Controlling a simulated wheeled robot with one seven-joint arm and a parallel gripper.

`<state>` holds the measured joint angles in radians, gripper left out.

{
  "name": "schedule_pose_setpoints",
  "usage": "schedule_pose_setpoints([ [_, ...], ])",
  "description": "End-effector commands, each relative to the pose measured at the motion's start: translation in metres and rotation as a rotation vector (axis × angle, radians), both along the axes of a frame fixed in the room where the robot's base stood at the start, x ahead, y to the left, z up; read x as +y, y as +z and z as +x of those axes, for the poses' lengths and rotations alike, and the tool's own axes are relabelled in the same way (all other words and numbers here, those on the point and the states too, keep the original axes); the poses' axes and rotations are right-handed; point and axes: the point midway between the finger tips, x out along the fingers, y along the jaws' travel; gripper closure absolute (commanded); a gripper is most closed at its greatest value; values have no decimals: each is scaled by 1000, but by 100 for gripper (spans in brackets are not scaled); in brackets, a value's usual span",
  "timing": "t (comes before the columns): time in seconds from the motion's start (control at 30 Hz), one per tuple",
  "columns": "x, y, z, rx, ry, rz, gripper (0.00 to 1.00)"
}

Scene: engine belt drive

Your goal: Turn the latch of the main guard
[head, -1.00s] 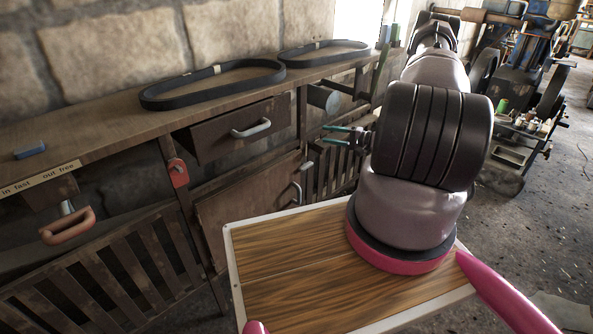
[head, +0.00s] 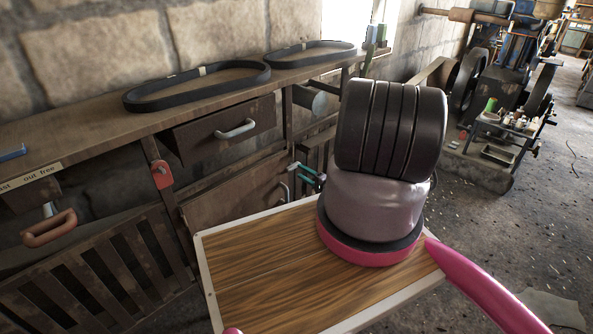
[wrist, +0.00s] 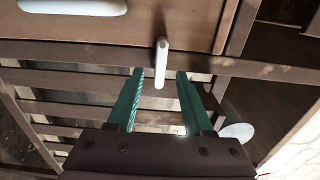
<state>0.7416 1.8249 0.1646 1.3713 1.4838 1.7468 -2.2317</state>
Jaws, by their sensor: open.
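The latch (wrist: 161,62) is a small pale grey bar in the wrist view. It lies across the edge of a dark rail between a brown panel (wrist: 130,22) and a slatted panel (wrist: 70,78). I cannot tell which panel is the main guard. My gripper (wrist: 160,75) is open, with one green finger on each side of the latch's free end. No contact is visible. In the head view my gripper (head: 294,170) is by the right edge of the brown door (head: 235,200). The latch is hard to make out there.
A bench (head: 80,125) carries two black belts (head: 200,86) (head: 310,54). An open drawer (head: 225,125) juts out above the door. A red tag (head: 161,174) hangs on a post. Machinery (head: 495,120) stands on the right, with open floor before it.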

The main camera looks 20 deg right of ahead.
Motion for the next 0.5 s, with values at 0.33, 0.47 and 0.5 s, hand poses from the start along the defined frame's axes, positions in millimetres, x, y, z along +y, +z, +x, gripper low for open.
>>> schedule_pose_setpoints([
  [0.33, 13, 0, 35, -1, 0, 1, 49],
  [0.47, 13, 0, 37, 0, 0, 2, 49],
  [0.5, 13, 0, 37, 0, 0, 2, 49],
])
